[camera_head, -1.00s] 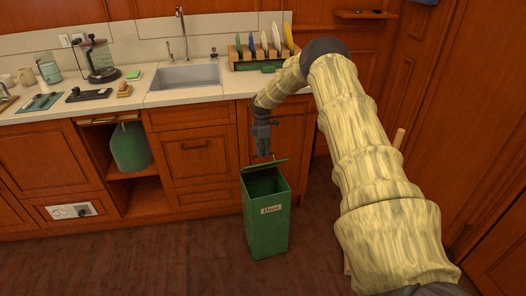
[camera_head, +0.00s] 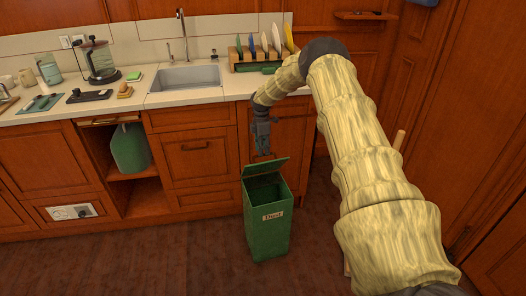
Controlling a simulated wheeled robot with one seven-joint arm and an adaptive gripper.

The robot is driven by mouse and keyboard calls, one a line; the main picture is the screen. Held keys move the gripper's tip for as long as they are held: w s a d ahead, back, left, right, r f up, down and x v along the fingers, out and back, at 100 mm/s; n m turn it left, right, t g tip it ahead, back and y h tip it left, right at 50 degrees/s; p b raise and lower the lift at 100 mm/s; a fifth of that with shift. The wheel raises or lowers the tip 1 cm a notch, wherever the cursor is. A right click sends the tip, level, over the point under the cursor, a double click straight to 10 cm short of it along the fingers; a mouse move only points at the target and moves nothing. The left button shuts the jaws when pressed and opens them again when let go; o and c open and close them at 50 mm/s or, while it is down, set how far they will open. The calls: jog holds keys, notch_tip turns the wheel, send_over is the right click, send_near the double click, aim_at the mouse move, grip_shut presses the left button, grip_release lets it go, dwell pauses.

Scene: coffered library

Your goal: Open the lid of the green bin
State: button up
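The green bin (camera_head: 268,230) stands on the floor in front of the cabinets, with a white label reading "Dust" on its front. Its lid (camera_head: 266,167) is raised at the back edge, and the dark inside shows below it. My gripper (camera_head: 264,154) points down just behind and above the lid's upper edge. I cannot tell whether it touches the lid. The fingers are small and dark, and their gap is not clear. I see nothing held in them.
The counter (camera_head: 150,97) with a sink (camera_head: 188,76) and a plate rack (camera_head: 262,60) runs behind the bin. A green container (camera_head: 130,148) sits in an open cabinet at left. The floor left of the bin is clear.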

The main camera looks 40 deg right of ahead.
jog(key=w+d+r, duration=0.2)
jog(key=w+r, duration=0.3)
jog(key=r, duration=0.4)
jog(key=shift+w+p, duration=0.15)
jog(key=shift+p, duration=0.25)
dwell(0.9)
dwell(0.4)
jog(key=shift+r, duration=0.15)
notch_tip(320, 180, up, 8)
jog(key=shift+w+d+f, duration=0.15)
jog(key=shift+w+f, duration=0.05)
jog(key=shift+w, duration=0.05)
dwell(0.4)
